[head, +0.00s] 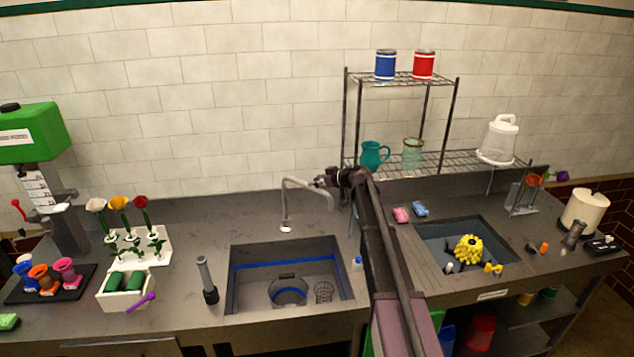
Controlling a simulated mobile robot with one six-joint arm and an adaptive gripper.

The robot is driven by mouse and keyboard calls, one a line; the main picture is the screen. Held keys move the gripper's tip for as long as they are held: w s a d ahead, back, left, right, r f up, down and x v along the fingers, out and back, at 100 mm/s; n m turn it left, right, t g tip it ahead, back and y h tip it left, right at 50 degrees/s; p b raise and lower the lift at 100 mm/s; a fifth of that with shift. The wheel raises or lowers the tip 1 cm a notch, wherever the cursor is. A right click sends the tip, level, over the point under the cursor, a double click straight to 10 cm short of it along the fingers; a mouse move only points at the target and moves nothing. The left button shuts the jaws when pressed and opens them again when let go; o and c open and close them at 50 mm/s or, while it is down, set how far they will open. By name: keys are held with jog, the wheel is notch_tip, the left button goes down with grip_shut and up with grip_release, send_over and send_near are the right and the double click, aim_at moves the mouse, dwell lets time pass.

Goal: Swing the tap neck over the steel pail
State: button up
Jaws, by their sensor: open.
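The tap neck (305,183) is a thin grey bent pipe. It rises from its base (286,227) behind the left sink and reaches to the right, with its spout end turned down over the sink's back right part. A round grey vessel (289,293), which looks like the steel pail, stands in the left sink, left of and in front of the spout.
The left sink (240,290) also holds a wire basket (323,292). A dark upright cylinder (208,285) stands left of it. Flowers stand in a white rack (150,245) further left. A wire shelf (440,160) rises behind my arm. The counter left of the tap is clear.

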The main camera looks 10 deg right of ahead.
grip_shut()
jog(key=shift+s+d, duration=0.1)
jog(key=shift+d, duration=0.1)
